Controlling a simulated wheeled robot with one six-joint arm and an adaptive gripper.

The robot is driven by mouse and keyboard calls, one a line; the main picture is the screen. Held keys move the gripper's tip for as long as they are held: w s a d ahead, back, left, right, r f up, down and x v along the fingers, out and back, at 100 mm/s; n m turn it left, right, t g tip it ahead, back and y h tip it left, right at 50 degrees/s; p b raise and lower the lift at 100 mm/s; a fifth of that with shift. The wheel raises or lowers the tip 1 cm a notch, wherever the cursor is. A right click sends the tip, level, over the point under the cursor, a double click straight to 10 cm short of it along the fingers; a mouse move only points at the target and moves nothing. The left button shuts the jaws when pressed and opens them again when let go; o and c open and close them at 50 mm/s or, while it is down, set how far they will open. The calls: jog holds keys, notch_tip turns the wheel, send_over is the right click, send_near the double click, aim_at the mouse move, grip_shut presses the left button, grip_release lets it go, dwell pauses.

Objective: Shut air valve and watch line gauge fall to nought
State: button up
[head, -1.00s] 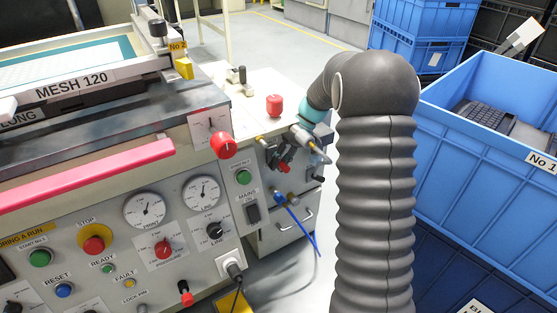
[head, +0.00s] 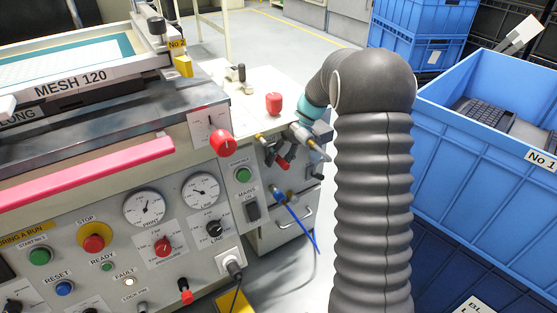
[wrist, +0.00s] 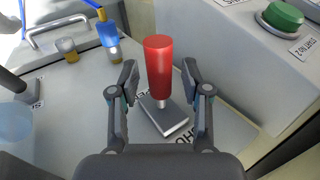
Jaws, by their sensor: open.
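The air valve's red handle (wrist: 159,62) stands between the two fingers of my gripper (wrist: 160,76) in the wrist view. The fingers are apart, with a gap visible on each side of the handle. A grey metal block (wrist: 163,116) sits below it, over a partly covered label. In the head view the red handle (head: 283,163) shows small on the end panel beside my dark gripper (head: 273,150). The line gauge (head: 201,190) is the right one of two white dials. Its needle seems to point left; its scale is too small to read.
The print gauge (head: 145,207) is left of the line gauge. The fault lamp (head: 125,281) glows white. A blue air hose (head: 302,228) hangs below the valve. A green start button (wrist: 283,16) stands close at right in the wrist view. A blue crate (head: 480,160) stands right of my arm.

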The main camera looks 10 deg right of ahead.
jog(key=v, duration=1.2)
jog(key=shift+a, duration=0.1)
